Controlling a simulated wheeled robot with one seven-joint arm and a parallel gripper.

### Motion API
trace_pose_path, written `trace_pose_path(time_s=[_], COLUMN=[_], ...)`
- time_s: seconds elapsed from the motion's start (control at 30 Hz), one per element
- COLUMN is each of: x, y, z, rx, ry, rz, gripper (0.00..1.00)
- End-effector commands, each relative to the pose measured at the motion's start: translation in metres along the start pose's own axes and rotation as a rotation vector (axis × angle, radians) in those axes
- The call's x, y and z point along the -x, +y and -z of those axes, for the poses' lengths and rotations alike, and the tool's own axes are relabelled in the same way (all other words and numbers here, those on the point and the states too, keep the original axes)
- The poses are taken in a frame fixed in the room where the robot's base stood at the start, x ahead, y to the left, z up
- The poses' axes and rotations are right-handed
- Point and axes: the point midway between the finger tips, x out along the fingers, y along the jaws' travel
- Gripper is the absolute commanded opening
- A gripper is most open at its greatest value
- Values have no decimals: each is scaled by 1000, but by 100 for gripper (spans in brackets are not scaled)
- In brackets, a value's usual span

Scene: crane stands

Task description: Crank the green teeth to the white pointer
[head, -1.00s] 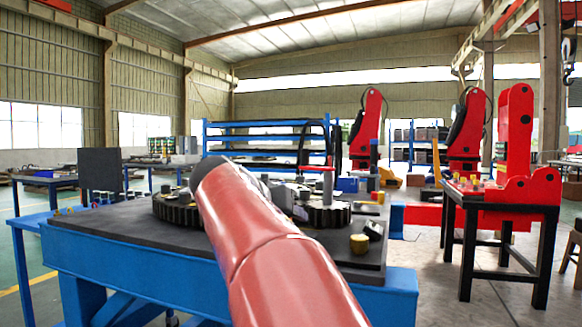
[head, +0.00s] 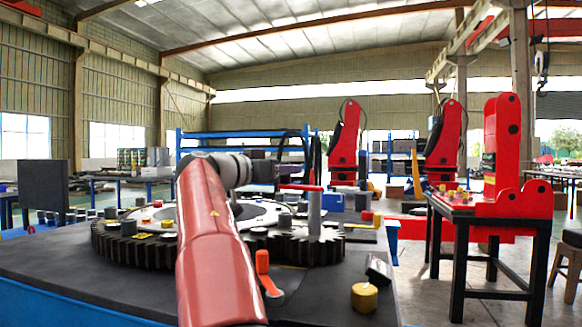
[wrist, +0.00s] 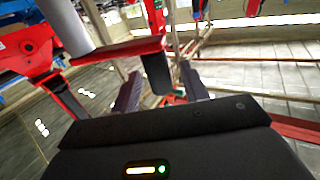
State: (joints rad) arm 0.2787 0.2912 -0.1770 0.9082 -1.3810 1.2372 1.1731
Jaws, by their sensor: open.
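The crank has a red arm (head: 300,187) on a grey post (head: 314,213), beside a dark toothed gear (head: 300,247). A larger dark gear (head: 130,250) with a pale top lies to its left, partly behind my red arm. In the wrist view, my gripper (wrist: 160,88) is open, its two fingers pointing toward the crank. The crank's red arm (wrist: 115,50) crosses above the fingers, and its dark handle (wrist: 156,73) shows between them; contact cannot be told. I cannot make out green teeth or a white pointer.
The dark bench top (head: 90,285) carries an orange lever (head: 264,268) and a yellow knob (head: 364,297) near its front right. A black panel (head: 43,187) stands at left. A black table (head: 490,215) with red machinery stands at right, across open floor.

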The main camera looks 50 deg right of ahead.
Motion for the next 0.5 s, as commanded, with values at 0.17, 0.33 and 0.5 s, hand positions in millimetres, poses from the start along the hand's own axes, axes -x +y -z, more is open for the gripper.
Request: trace_pose_path(time_s=[0.17, 0.33, 0.5], x=[-23, -30, -30], y=[0, 0, 0], z=[1, 0, 0], rx=[0, 0, 0], ry=[-2, -1, -1], rz=[0, 1, 2], gripper=[45, 45, 45])
